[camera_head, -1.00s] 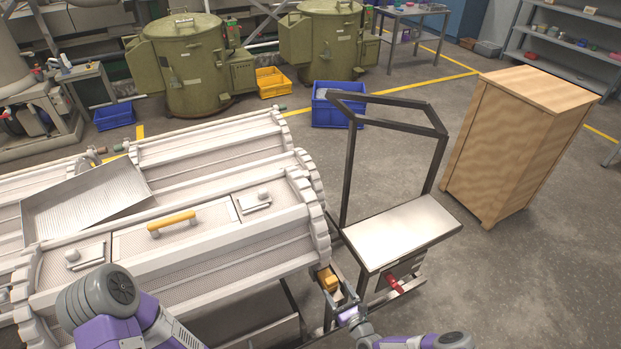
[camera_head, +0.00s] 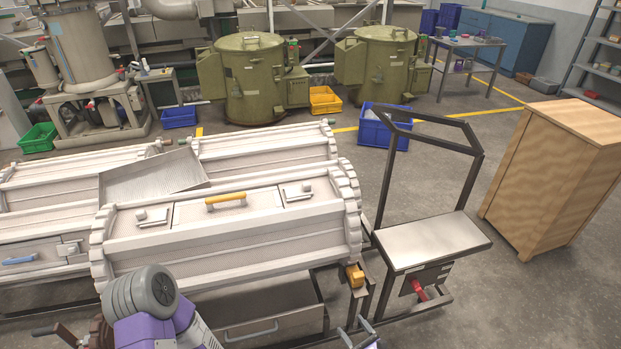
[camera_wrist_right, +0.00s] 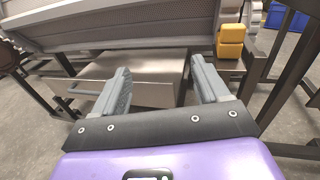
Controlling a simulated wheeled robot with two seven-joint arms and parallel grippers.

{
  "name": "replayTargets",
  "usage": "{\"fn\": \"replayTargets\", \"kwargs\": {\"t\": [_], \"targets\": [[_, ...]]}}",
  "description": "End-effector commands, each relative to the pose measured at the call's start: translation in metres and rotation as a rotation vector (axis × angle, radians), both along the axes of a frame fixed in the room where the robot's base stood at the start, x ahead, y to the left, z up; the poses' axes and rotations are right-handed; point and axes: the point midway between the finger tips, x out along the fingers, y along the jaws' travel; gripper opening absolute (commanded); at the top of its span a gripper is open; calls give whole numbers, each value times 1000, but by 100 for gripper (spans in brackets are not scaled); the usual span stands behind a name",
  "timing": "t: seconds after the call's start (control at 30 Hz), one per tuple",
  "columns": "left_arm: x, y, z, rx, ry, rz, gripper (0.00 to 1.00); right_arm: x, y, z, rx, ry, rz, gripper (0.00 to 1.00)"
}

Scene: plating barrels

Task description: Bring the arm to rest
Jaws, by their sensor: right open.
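My right gripper (camera_head: 358,335) shows at the bottom edge of the head view, below the yellow block at the end of the barrel. In the right wrist view my right gripper (camera_wrist_right: 159,78) is open, with two grey fingers apart and nothing between them. Beyond the fingers are a metal drawer-like box (camera_wrist_right: 145,75) and the underside of the white barrel (camera_wrist_right: 125,28). A purple and grey arm part of mine (camera_head: 150,310) is at the lower left of the head view. My left gripper is not in view.
The white plating barrel (camera_head: 235,232) with a yellow handle (camera_head: 226,199) fills the middle left. A yellow block (camera_wrist_right: 231,40) is right of my fingers. A metal-topped stand (camera_head: 430,240) is to the right, near a wooden cabinet (camera_head: 555,180). Open floor lies at lower right.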

Motion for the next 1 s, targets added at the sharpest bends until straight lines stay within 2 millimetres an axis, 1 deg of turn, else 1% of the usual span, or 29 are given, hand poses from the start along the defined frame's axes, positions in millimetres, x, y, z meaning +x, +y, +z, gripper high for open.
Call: {"fn": "replayTargets", "kwargs": {"t": [0.03, 0.17, 0.2, 0.23, 0.27, 0.3, 0.37, 0.4, 0.43, 0.5, 0.53, 0.6, 0.67, 0.73, 0.8, 0.9, 1.0], "targets": [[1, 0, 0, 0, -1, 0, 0, -7, 16, 4, -20, 3, 74, 74], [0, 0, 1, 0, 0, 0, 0, -32, 57, 12, -85, 16, 281, 74], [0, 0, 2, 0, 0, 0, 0, -43, 70, 14, -115, 20, 360, 74], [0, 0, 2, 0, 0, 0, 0, -53, 80, 16, -138, 24, 419, 74], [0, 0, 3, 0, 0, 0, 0, -65, 90, 17, -169, 27, 489, 74], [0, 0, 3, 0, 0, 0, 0, -82, 102, 18, -216, 33, 586, 74], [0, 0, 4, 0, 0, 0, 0, -112, 117, 19, -304, 39, 743, 74], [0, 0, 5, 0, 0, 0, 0, -135, 123, 19, -376, 41, 853, 74], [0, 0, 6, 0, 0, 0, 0, -152, 125, 19, -436, 39, 939, 74], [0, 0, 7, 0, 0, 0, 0, -189, 122, 18, -595, 27, 1122, 74], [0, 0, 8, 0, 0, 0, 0, -203, 118, 18, -666, 17, 1192, 74], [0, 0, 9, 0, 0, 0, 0, -227, 103, 19, -840, -20, 1334, 74], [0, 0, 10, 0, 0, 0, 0, -241, 87, 22, -992, -69, 1433, 74], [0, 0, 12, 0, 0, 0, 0, -248, 70, 29, -1165, -144, 1515, 74], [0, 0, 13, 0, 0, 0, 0, -250, 57, 39, -1316, -232, 1563, 74], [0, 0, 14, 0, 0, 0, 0, -246, 47, 54, -1480, -359, 1588, 74], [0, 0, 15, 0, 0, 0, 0, -243, 44, 67, -1579, -458, 1584, 74]]}}
